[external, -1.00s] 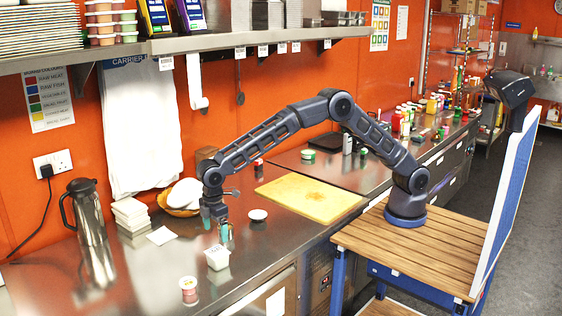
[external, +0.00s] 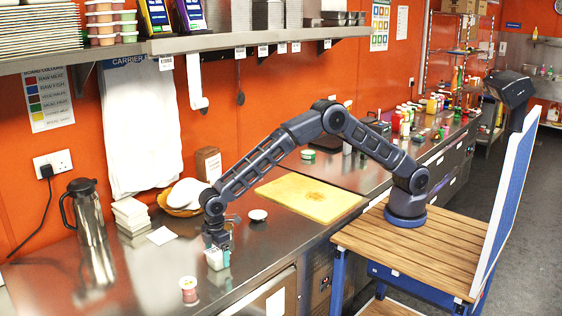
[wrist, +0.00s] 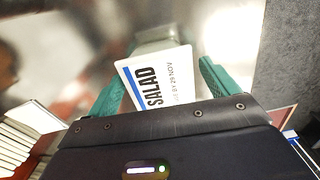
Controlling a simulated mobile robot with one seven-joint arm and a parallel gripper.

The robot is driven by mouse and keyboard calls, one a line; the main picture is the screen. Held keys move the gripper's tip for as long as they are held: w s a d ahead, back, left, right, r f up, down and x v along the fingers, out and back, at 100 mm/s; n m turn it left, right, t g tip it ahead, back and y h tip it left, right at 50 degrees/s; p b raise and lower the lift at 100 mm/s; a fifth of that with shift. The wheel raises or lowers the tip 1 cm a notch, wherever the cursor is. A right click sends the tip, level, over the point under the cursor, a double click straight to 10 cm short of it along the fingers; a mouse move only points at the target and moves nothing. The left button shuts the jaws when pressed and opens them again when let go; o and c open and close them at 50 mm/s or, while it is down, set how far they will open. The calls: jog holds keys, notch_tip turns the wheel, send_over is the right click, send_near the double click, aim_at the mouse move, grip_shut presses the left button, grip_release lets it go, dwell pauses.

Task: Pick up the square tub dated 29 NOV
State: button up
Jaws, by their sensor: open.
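The square white tub (external: 214,260) stands on the steel counter near its front edge. In the wrist view its white lid (wrist: 160,80) carries a blue stripe, the word SALAD and a date line that reads 29 NOV. My gripper (external: 217,256) is down at the tub, pointing downward. In the wrist view the gripper's teal fingers (wrist: 160,88) are apart, one on each side of the lid. I cannot tell whether either finger touches the tub. The tub's lower part is partly hidden.
A round tub with a red label (external: 188,289) stands in front and left of the square tub. A small round dish (external: 258,215) lies behind right, near the yellow cutting board (external: 312,198). A steel jug (external: 90,225) and stacked white boxes (external: 131,213) are at the left.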

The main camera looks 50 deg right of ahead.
jog(key=c, duration=1.1)
jog(key=shift+r, duration=0.1)
